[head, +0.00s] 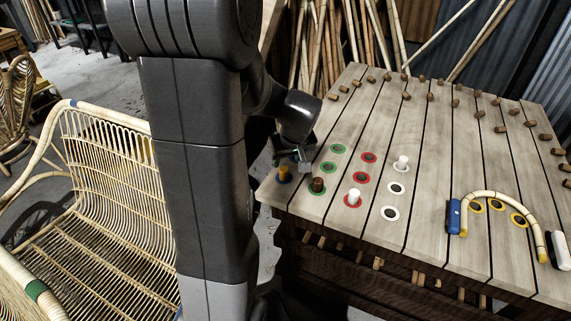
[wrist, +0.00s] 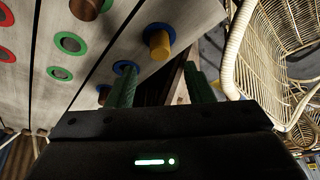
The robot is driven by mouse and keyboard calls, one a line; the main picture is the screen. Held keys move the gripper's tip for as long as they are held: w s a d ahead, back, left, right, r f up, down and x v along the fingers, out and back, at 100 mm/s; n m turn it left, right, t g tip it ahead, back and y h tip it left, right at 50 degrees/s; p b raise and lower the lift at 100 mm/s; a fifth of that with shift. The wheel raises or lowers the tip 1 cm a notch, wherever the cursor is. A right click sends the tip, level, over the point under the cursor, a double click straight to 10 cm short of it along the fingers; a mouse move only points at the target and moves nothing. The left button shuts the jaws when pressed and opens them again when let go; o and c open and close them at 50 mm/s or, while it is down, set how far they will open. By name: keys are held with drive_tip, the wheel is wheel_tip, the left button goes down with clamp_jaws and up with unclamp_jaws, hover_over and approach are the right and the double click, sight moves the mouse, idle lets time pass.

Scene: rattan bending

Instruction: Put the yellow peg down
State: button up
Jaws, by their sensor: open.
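The yellow peg (head: 283,173) stands in a blue-ringed hole near the left front corner of the slatted wooden table (head: 430,150). In the wrist view the yellow peg (wrist: 159,43) shows beyond my fingertips, roughly in line with the gap between them. My gripper (wrist: 160,75) is open, with two green textured fingers and nothing between them. In the head view my gripper (head: 301,160) is just above and to the right of the peg, partly hidden by my arm. The fingers look apart from the peg.
A brown peg (head: 317,185) stands in a green ring close by. White pegs stand in a red ring (head: 354,197) and a white ring (head: 402,162). A bent rattan piece (head: 500,200) lies between blue and white blocks at right. A rattan bench (head: 105,190) is at left.

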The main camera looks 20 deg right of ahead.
sight(284, 170)
drive_tip(key=shift+v, duration=2.7)
drive_tip(key=x, duration=1.2)
drive_tip(key=shift+f+b, duration=0.15)
drive_tip(key=shift+b, duration=0.15)
drive_tip(key=shift+r+p, duration=0.3)
drive_tip(key=shift+r, duration=1.3)
